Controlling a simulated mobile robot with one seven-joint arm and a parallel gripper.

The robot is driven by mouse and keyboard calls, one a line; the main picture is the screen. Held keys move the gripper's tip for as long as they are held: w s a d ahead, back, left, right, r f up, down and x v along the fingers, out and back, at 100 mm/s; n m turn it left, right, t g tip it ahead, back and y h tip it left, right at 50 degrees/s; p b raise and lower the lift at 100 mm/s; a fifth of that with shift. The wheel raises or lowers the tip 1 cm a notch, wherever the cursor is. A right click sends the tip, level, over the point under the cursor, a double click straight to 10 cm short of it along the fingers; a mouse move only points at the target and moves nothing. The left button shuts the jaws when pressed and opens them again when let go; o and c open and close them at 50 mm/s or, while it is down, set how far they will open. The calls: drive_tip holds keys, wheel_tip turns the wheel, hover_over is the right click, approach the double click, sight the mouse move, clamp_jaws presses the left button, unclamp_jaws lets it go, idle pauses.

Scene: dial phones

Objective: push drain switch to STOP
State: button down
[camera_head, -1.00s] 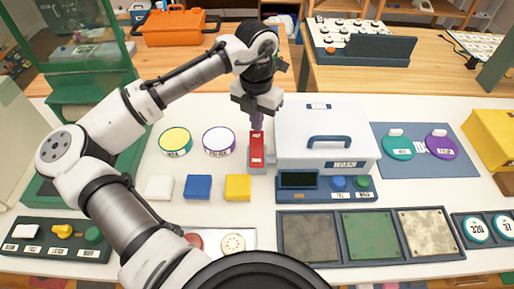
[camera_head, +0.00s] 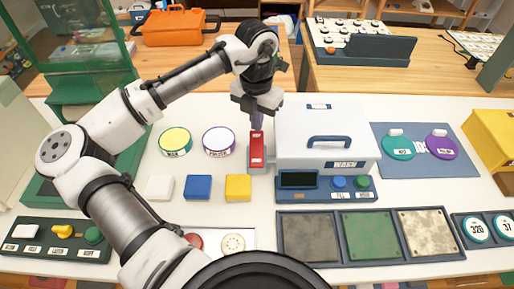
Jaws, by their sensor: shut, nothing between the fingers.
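The drain switch appears to be the red rocker (camera_head: 257,148) on a grey base (camera_head: 256,170), at the left side of the white wash box (camera_head: 325,130). Small white lettering on its far end is too small to read surely. My gripper (camera_head: 257,124) is shut and empty, pointing down at the far end of the red rocker. Its fingertips are at or just above that end; I cannot tell whether they touch.
The wash box has a blue handle (camera_head: 330,141) and a front panel with a dark screen (camera_head: 298,180). Left of the switch lie a white-purple round tub (camera_head: 219,141), a yellow-green one (camera_head: 175,142), and white, blue and yellow blocks (camera_head: 238,187). Panels (camera_head: 370,237) lie in front.

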drive_tip(key=shift+f+b, duration=0.7)
drive_tip(key=shift+f, duration=0.65)
drive_tip(key=shift+r, duration=0.1)
wheel_tip(320, 180, up, 4)
drive_tip(key=p, duration=0.3)
drive_tip(key=shift+f+p, duration=0.2)
drive_tip(key=shift+p, duration=0.1)
drive_tip(key=shift+f, duration=0.1)
idle(0.4)
